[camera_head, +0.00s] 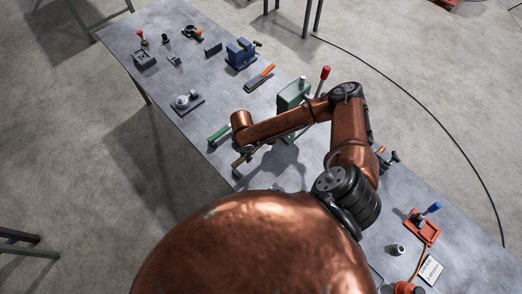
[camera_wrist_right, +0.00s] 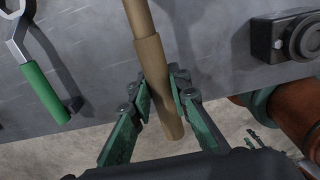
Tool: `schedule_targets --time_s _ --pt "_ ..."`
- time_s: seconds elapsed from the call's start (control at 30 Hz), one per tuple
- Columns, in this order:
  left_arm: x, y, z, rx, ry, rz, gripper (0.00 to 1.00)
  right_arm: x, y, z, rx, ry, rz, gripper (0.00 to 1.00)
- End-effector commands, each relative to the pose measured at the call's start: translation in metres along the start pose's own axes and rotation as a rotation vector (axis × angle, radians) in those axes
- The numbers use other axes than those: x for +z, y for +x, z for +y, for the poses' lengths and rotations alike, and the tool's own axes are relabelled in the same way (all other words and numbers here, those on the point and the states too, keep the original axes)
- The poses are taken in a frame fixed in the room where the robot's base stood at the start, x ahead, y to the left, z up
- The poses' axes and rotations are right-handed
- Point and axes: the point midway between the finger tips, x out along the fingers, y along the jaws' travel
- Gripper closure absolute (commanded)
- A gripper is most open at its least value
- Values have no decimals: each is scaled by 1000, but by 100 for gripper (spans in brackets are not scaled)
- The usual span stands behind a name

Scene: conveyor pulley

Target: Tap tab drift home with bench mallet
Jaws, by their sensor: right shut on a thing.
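My right gripper (camera_wrist_right: 161,95) is shut on a wooden handle, taken to be the bench mallet's (camera_wrist_right: 152,65). The green-lined fingers press it from both sides, and its butt end sticks out below them. The mallet head is out of the wrist view. In the head view a bit of the wooden handle (camera_head: 240,160) shows below my copper arm, which hides most of the gripper. A dark block with a round disc (camera_head: 187,100) sits on the bench; a similar one shows at upper right in the wrist view (camera_wrist_right: 288,38). I cannot make out the tab drift. My left gripper is not in view.
The grey metal bench (camera_head: 205,70) carries a green-handled wrench (camera_head: 220,133), a blue vise (camera_head: 241,53), an orange-handled tool (camera_head: 260,77), a green machine with a red-knobbed lever (camera_head: 291,95) and an orange clamp (camera_head: 422,227). Bare bench lies between the disc block and the wrench.

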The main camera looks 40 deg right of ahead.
Motion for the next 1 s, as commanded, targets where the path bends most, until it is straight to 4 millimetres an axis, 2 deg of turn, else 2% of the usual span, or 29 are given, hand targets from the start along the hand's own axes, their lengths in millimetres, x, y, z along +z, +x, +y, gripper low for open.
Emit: schedule_targets --time_s 0.73,1.0 --pt "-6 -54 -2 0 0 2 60 -24 -36 -32 0 -1 -1 100" --pt "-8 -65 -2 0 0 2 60 -34 -47 -44 1 -1 0 100"
